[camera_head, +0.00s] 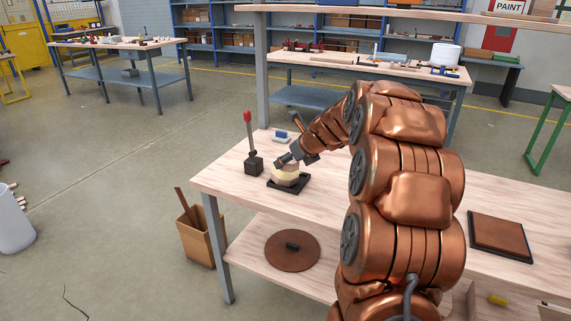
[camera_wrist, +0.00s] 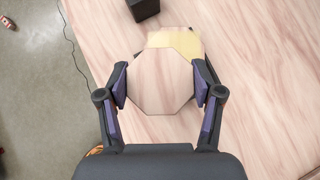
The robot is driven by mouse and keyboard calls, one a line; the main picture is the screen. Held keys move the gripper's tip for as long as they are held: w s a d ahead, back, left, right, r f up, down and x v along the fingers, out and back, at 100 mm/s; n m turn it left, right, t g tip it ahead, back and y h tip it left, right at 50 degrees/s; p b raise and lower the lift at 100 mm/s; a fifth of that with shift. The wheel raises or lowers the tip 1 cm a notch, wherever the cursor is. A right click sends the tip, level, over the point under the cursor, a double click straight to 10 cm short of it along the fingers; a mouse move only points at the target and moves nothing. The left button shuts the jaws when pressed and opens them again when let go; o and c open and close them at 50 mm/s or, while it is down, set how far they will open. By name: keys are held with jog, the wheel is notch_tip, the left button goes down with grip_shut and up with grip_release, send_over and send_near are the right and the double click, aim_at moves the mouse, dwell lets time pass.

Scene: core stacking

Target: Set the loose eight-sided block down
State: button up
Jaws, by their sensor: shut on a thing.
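A pale wooden eight-sided block (camera_wrist: 163,82) sits between the two fingers of my gripper (camera_wrist: 163,88) in the wrist view, with a finger against each side. Below and beyond it, a pale yellow piece (camera_wrist: 181,40) partly shows; the block hides the rest. In the head view my gripper (camera_head: 284,160) is at the top of a small pale stack (camera_head: 286,176) on a dark square base (camera_head: 300,186). I cannot tell whether the block touches the piece under it.
A dark stand with a red-tipped rod (camera_head: 253,164) is just left of the stack. A small blue-and-white item (camera_head: 281,137) lies behind. A brown square panel in a dark frame (camera_head: 501,234) lies at right. The table's left edge (camera_head: 203,180) is near.

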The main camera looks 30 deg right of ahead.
jog(key=w, duration=0.1)
jog(key=w+d, duration=0.1)
jog(key=w, duration=0.1)
jog(key=shift+w+d+f, duration=0.1)
jog(key=shift+d+f, duration=0.1)
jog(key=shift+f, duration=0.05)
jog(key=shift+w+d+r, duration=0.1)
jog(key=shift+w+d, duration=0.05)
jog(key=shift+w, duration=0.35)
jog(key=shift+f+b, duration=0.4)
jog(key=shift+f, duration=1.45)
jog(key=o, duration=1.2)
jog(key=shift+c, duration=0.2)
jog(key=a+p+v, duration=0.1)
jog(key=v, duration=1.1)
jog(key=shift+d, duration=0.5)
